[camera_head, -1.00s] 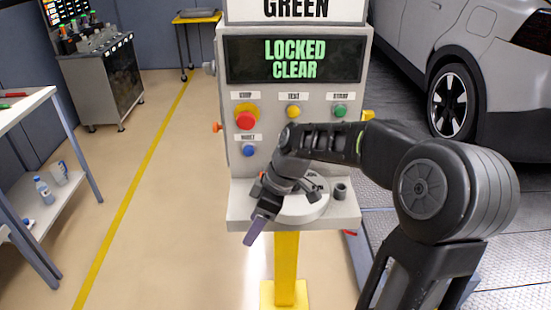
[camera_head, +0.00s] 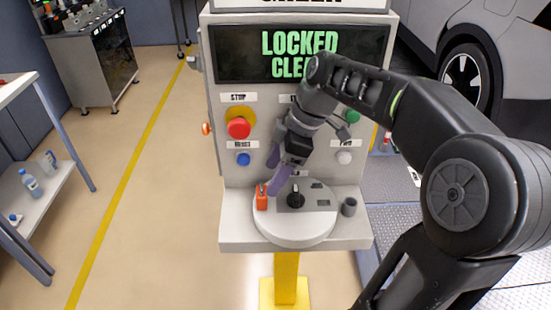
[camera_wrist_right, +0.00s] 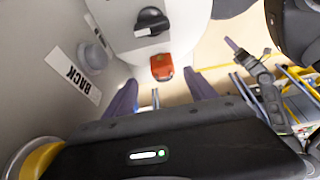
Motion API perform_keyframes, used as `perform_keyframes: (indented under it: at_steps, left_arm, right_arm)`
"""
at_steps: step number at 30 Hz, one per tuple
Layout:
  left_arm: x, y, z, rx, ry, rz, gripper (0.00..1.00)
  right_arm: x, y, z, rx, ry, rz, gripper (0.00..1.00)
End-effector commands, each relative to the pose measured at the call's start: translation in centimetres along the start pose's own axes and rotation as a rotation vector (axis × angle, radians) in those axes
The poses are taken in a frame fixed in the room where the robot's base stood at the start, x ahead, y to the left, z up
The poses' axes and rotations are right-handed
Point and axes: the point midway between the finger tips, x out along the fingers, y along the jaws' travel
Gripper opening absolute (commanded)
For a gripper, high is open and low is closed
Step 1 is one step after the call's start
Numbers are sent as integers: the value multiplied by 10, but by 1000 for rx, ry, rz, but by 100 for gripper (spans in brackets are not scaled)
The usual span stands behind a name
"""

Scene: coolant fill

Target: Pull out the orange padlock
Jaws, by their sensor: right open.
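The orange padlock (camera_head: 262,199) stands on the left part of the round white plate (camera_head: 290,233) on the console shelf, beside a black rotary switch (camera_head: 296,198). It also shows in the right wrist view (camera_wrist_right: 162,68), near the plate's edge. My right gripper (camera_head: 278,172) is open and empty, with its purple fingers angled down just above the padlock. In the right wrist view the padlock lies between the lines of the two fingers, beyond their tips. My left gripper (camera_wrist_right: 246,52) appears small at the right of the wrist view; its jaws are unclear.
The console panel (camera_head: 218,130) rises right behind my right gripper, with a red stop button (camera_head: 239,128) and a blue button (camera_head: 243,159). A small dark cup (camera_head: 349,206) sits on the shelf's right. A workbench (camera_head: 20,85) stands at the left, with clear floor between.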

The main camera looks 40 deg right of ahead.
Motion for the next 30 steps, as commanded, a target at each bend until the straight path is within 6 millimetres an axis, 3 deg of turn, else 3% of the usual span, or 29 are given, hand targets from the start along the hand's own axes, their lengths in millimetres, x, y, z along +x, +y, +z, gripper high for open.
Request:
perform_keyframes:
  at_steps: [13, 24, 30]
  left_arm:
    - [-1, 0, 0, -1, -1, -1, 36]
    - [-6, 2, 1, -2, -2, -2, 36]
    - [-7, 2, 1, -3, -3, -3, 36]
  right_arm:
    - [8, -1, 0, 1, 0, -4, 65]
    - [59, -1, 0, 2, -1, -5, 65]
    - [76, 0, 0, 1, 0, -2, 65]
